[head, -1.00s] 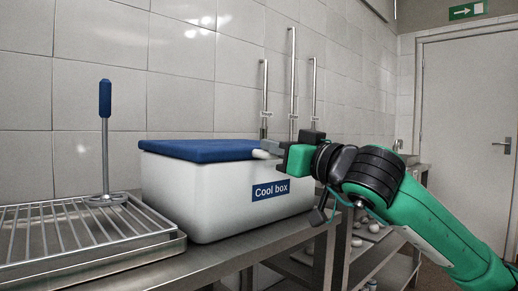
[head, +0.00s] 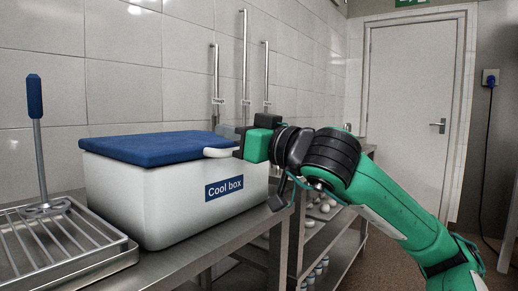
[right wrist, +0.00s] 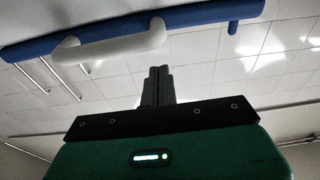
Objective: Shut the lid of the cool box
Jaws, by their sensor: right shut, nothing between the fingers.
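The cool box (head: 160,205) is white with a blue "Cool box" label and stands on the metal counter. Its blue lid (head: 150,147) lies flat across the top; I see no clear gap under it. A white handle (head: 218,152) sticks out at the lid's right end. My right gripper (head: 236,136) is beside that end, close to the handle; contact cannot be told. In the right wrist view, the gripper (right wrist: 158,74) is shut and empty, below the white handle (right wrist: 110,46) and the blue lid edge (right wrist: 200,16) in the picture. My left gripper is not in view.
A wire rack on a tray (head: 70,245) stands left of the box, with a blue-handled tool (head: 37,130) upright on it. Metal rods (head: 245,80) stand against the tiled wall behind. A lower shelf (head: 325,215) holds small items. A door (head: 410,110) is at the back right.

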